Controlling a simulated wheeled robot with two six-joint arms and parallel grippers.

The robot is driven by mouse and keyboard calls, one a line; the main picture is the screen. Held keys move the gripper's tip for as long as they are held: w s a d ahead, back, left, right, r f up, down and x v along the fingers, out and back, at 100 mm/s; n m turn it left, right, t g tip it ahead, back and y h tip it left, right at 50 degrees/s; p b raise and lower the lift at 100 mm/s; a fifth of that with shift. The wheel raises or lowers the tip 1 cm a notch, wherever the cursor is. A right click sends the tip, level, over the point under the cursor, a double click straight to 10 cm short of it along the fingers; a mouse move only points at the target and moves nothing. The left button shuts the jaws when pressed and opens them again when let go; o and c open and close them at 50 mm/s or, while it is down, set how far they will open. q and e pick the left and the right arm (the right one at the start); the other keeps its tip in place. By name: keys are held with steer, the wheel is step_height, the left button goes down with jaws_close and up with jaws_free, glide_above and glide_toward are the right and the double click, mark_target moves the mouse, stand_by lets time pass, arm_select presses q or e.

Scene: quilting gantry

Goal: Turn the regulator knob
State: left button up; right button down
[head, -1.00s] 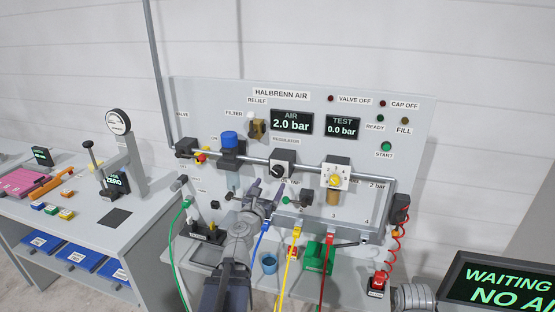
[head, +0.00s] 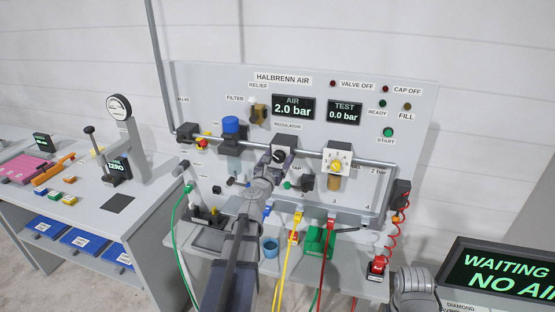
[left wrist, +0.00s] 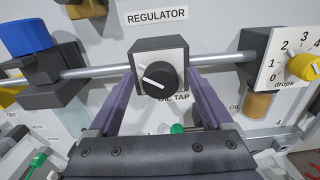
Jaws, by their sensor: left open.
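The regulator knob (head: 279,157) is a round black dial with a white pointer line, on a white-faced block in the pipe under the REGULATOR label. In the left wrist view the knob (left wrist: 160,79) sits mid-picture, its line slanting from upper left to lower right. My left gripper (head: 277,160) is open in front of the regulator. In the left wrist view its purple fingers (left wrist: 161,84) stand left and right of the knob, with a gap on each side. The AIR display (head: 292,108) reads 2.0 bar. My right gripper is not seen.
A blue-capped filter (head: 230,127) is on the pipe to the left. A white dial with a yellow knob (head: 336,166) is to the right. The oil tap (head: 301,184) is just below the regulator. Coloured hoses (head: 287,250) hang below. The TEST display (head: 344,114) reads 0.0 bar.

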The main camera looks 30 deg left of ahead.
arm_select(q)
jaws_close()
stand_by(0.7)
